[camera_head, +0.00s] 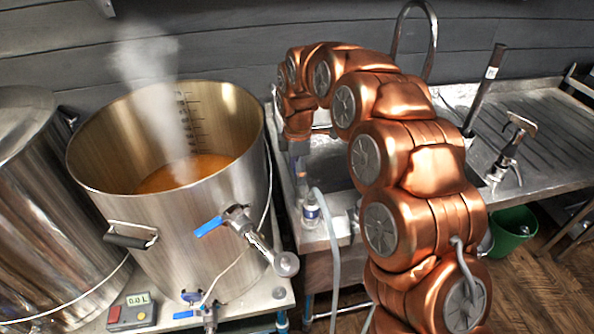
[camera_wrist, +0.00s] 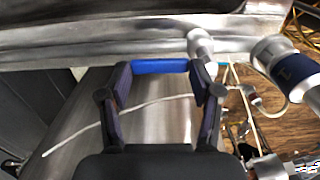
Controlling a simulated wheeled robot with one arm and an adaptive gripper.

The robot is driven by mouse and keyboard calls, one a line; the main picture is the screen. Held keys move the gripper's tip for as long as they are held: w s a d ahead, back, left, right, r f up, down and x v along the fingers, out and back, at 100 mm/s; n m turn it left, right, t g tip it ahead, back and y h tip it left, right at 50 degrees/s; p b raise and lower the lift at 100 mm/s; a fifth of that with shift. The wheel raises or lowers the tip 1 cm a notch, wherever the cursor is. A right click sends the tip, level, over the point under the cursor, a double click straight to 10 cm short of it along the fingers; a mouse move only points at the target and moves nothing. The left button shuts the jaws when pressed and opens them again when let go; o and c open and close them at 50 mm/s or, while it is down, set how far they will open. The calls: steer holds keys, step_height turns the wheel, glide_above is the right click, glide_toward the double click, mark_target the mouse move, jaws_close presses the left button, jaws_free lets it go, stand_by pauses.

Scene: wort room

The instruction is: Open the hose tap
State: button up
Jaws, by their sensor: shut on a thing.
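A blue bar-shaped handle (camera_wrist: 160,66) lies between the fingertips of my gripper (camera_wrist: 162,76) in the wrist view. The fingers are shut on its two ends. A round metal fitting (camera_wrist: 200,43) sits just beside the handle's right end. In the head view my copper arm reaches over the sink edge, and the gripper and the handle's details are mostly hidden there. The tap's valve position cannot be told.
A steaming steel pot (camera_head: 190,250) of orange liquid stands left of my arm, with a blue-levered tap (camera_head: 208,227). A red and grey meter (camera_head: 132,313) sits before it. A tall tap (camera_head: 512,150) and a green bucket (camera_head: 512,228) are at right.

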steer(key=shift+s+d+f, duration=0.15)
steer(key=shift+s+f, duration=0.05)
steer(key=shift+f, duration=0.05)
steer(key=o, duration=1.7)
steer(key=shift+r, duration=0.15)
steer(key=shift+w+r, duration=0.1)
steer(key=shift+r, duration=0.15)
step_height(320, 180, up, 12)
steer(key=shift+f, duration=0.25)
